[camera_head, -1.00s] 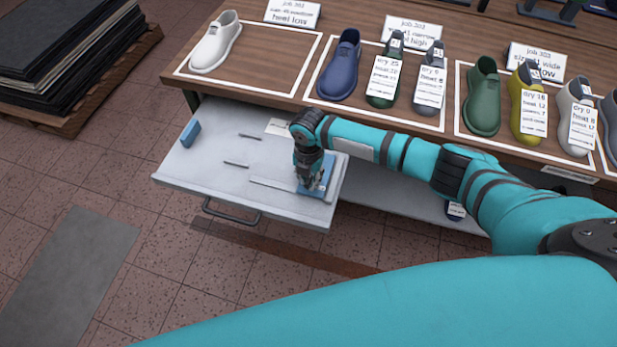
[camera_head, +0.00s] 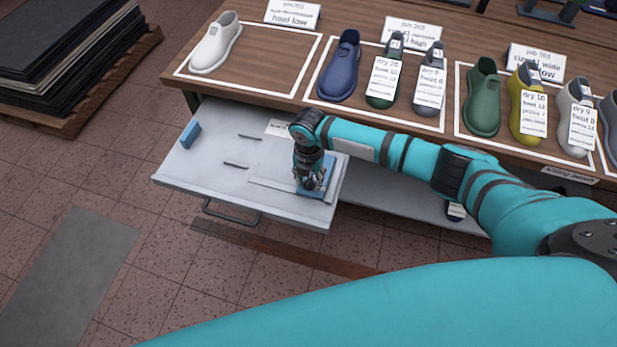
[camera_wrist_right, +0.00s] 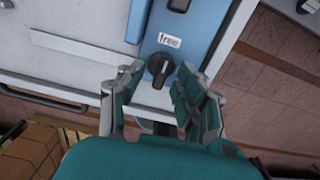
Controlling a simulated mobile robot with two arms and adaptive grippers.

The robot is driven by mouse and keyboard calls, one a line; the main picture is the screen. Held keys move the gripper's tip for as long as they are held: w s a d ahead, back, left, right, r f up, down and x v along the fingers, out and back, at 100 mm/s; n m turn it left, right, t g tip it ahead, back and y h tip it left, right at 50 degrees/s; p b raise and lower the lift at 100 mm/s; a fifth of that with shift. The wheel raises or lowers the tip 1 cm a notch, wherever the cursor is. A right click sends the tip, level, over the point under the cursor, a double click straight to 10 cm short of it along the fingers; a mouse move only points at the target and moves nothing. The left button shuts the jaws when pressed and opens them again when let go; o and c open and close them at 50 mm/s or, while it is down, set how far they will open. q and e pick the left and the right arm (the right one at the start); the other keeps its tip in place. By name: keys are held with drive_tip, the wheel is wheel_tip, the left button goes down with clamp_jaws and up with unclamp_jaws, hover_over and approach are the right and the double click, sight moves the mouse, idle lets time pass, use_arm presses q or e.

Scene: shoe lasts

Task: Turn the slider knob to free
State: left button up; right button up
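The black slider knob (camera_wrist_right: 160,68) sits on a blue slider block (camera_wrist_right: 181,22) in the right wrist view, just below a white label reading "free" (camera_wrist_right: 169,40). The knob's ridge looks slightly tilted. My right gripper (camera_wrist_right: 160,76) is open, with one finger left of the knob and one right of it. The right finger is close to the knob; I cannot tell if it touches. In the head view my right gripper (camera_head: 311,186) is over the blue block (camera_head: 325,186) at the right end of the pulled-out grey drawer and hides the knob. My left gripper is not in view.
The grey drawer top (camera_head: 208,172) has thin slots and a small blue block (camera_head: 190,134) at its left. The bench (camera_head: 262,83) behind holds several tagged shoe lasts and job cards. A dark stack (camera_head: 65,45) stands at the far left. The floor in front is open.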

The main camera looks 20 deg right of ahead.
sight(308, 181)
drive_tip(key=shift+r, duration=0.1)
wheel_tip(308, 181, up, 12)
idle(0.4)
idle(0.4)
